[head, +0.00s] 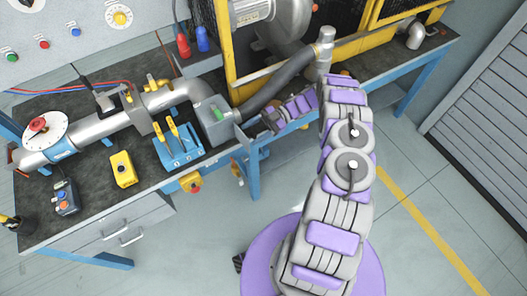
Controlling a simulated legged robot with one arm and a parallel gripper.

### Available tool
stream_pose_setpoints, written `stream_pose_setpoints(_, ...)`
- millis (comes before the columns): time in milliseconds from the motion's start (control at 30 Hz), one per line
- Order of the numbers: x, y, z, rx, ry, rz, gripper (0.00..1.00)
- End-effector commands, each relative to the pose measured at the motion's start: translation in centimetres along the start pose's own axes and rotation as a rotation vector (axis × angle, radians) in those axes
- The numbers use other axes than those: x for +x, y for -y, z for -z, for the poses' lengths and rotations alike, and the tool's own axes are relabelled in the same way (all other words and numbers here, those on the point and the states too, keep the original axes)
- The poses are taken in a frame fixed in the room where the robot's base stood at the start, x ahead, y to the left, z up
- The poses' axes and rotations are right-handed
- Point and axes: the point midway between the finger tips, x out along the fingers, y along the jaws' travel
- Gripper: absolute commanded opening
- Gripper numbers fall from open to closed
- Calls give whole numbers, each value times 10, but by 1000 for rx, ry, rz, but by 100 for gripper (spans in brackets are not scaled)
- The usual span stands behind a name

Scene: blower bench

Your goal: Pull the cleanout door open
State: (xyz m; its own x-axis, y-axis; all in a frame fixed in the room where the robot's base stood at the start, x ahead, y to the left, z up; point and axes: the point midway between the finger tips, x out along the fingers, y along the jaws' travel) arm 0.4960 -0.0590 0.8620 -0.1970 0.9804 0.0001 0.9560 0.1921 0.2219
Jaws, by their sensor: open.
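A grey duct box (213,125) stands at the bench front, where the elbow of the metal pipe comes down. A small green handle (217,113) sits on it; this looks like the cleanout door, but its edges are too small to tell and no gap shows. My gripper (268,123) is open at the end of my folded purple and grey arm. It is right of the box at the bench's front edge, apart from the green handle. Its fingertips are small and partly lost against the arm and bench. Nothing shows between them.
A blue stand with yellow levers (178,150) and a yellow button box (123,168) are left of the duct box. A dark hose (275,83) runs behind my gripper. The floor in front is clear.

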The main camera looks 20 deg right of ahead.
Motion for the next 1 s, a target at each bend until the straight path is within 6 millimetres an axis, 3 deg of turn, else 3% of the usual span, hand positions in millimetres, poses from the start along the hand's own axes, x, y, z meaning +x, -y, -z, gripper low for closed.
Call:
stream_pose_setpoints(100,-2,-4,24,1,0,-1,62)
stream_pose_setpoints(1000,44,130,64,3,-4,-3,62)
